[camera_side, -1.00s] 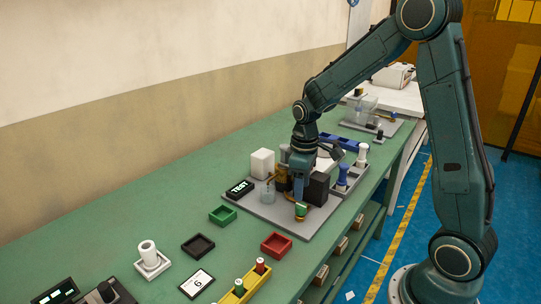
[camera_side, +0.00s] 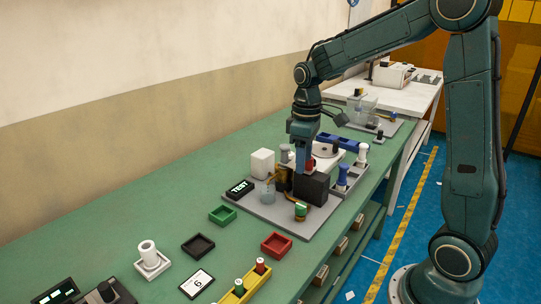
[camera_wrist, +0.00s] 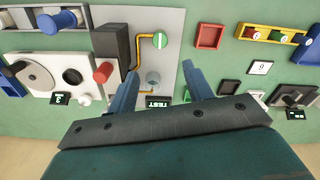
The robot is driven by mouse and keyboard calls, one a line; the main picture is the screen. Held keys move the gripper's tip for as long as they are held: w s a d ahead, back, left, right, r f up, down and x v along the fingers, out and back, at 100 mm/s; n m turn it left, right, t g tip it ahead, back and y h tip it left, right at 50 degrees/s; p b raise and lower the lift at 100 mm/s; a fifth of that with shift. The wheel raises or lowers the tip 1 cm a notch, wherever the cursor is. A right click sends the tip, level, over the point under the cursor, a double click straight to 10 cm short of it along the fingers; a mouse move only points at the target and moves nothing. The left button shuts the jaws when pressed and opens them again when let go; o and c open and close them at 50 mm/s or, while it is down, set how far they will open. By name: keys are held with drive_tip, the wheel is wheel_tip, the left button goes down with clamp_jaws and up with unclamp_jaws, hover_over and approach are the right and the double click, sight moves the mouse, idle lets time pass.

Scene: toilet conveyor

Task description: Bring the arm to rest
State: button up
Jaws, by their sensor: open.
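My gripper (camera_side: 303,160) is open and empty, held above the grey station plate (camera_side: 266,213) on the green bench. In the wrist view my gripper (camera_wrist: 158,84) shows its two blue fingers spread apart with nothing between them. A small green-topped part (camera_side: 300,210) stands near the plate's front edge, and it also shows in the wrist view (camera_wrist: 160,40) at the end of a yellow pipe. A red knob (camera_side: 310,166) is partly hidden behind my fingers.
A white block (camera_side: 262,163) and a TEST display (camera_side: 240,189) stand left of my gripper. Green (camera_side: 222,215), black (camera_side: 198,245) and red (camera_side: 276,244) trays lie toward the near end. A blue-handled piece (camera_side: 342,175) stands at right. The air above the bench is free.

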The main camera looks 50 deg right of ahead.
drive_tip(key=s+a+r+m+t, duration=0.1)
drive_tip(key=s+a+r, duration=0.3)
drive_tip(key=s, duration=0.5)
drive_tip(key=s+a+r+m+t, duration=0.2)
drive_tip(key=s+a, duration=0.4)
drive_tip(key=s, duration=0.3)
drive_tip(key=r+t, duration=0.1)
drive_tip(key=t, duration=0.1)
drive_tip(key=shift+s+r+t, duration=0.3)
drive_tip(key=shift+s+r, duration=0.1)
